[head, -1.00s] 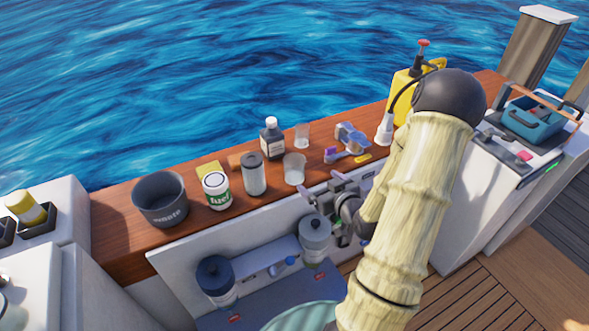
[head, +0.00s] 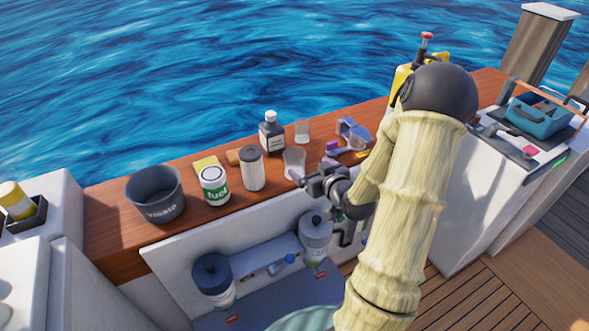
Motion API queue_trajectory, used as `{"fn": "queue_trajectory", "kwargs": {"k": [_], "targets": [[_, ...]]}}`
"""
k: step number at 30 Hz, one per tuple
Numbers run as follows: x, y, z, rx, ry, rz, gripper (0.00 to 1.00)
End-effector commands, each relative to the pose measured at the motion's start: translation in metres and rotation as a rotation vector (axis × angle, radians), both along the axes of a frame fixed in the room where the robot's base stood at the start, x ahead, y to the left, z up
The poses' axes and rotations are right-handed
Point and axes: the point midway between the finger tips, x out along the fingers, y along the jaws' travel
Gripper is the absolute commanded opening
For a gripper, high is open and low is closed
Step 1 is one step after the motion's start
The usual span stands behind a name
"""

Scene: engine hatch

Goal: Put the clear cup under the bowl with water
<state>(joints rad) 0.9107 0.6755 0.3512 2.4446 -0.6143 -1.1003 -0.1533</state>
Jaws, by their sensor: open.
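A clear cup (head: 293,160) stands upright on the wooden ledge (head: 110,238), and a smaller clear cup (head: 302,131) stands behind it. My gripper (head: 308,172) is open, just right of and in front of the nearer cup; I cannot tell whether they touch. Two filter units hang on the white panel below the ledge: a grey-topped one (head: 316,232) under my gripper and a dark-topped one (head: 212,275) further left. Their lower bowls are small in view, and I cannot tell which holds water.
On the ledge are a waste bin (head: 156,194), a fuel can (head: 214,186), a filter cartridge (head: 252,168), a dark bottle (head: 272,134) and blue clear items (head: 352,134). A yellow container (head: 402,78) is partly behind my arm. Water lies beyond the ledge.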

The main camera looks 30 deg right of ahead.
Motion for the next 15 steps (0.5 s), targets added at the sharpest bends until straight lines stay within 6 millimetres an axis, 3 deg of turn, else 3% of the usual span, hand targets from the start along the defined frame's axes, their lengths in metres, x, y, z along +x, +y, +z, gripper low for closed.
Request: {"fn": "queue_trajectory", "kwargs": {"k": [9,15], "targets": [[0.054,0.002,-0.016,0.000,0.000,0.001,0.91],[0.066,0.002,-0.020,0.000,0.001,0.000,0.91]]}}
